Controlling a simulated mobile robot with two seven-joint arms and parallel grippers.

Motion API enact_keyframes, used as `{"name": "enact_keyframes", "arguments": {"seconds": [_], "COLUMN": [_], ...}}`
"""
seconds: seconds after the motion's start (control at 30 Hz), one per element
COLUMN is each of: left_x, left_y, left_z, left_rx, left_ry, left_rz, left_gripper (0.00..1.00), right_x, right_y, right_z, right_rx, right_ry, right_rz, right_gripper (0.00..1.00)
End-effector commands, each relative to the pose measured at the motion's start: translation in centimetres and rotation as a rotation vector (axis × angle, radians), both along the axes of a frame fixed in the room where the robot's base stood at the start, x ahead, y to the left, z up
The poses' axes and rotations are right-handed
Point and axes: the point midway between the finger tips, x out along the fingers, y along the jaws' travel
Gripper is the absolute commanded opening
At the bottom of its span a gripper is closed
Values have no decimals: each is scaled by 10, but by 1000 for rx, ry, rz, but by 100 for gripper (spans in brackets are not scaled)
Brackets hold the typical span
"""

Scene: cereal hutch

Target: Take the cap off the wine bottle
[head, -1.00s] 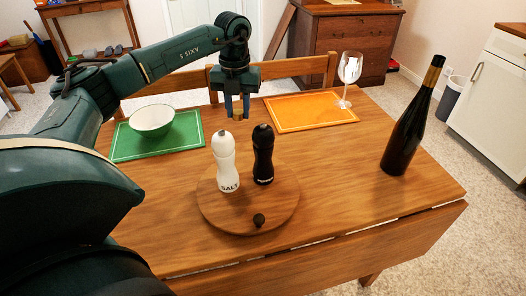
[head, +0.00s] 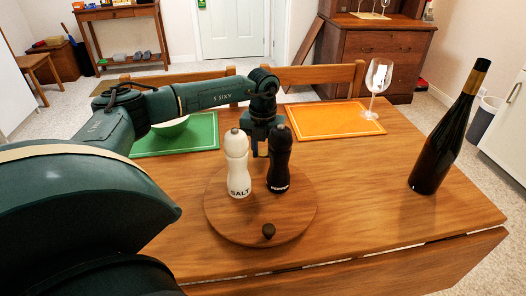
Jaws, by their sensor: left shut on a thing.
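My left gripper (head: 262,151) is over the middle of the table, well to the left of the bottle and behind the shakers. It is shut on a small tan cork-like piece (head: 263,153), partly hidden by the shakers. I cannot tell whether this piece is the bottle's cap. My right gripper is not in view.
A wine glass (head: 378,78) stands by the orange mat (head: 330,118). My arm partly covers a bowl on the green mat (head: 200,139).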

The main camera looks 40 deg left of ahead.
Motion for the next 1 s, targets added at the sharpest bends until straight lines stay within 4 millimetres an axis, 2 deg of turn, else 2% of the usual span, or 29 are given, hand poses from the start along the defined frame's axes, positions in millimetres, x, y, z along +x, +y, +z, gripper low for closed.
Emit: {"name": "enact_keyframes", "arguments": {"seconds": [0.43, 0.47, 0.5, 0.7, 1.0], "left_x": [0, 0, 0, 0, 0], "left_y": [0, 0, 0, 0, 0], "left_z": [-7, -6, -6, -6, -2], "left_rx": [0, 0, 0, 0, 0], "left_ry": [0, 0, 0, 0, -1], "left_rz": [0, 0, 0, 0, 1], "left_gripper": [0, 30, 33, 50, 50], "right_x": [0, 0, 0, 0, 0], "right_y": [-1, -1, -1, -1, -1], "right_z": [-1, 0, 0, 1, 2], "right_rx": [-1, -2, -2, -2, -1], "right_ry": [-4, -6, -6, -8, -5], "right_rz": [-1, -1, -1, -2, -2], "right_gripper": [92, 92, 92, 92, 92]}}
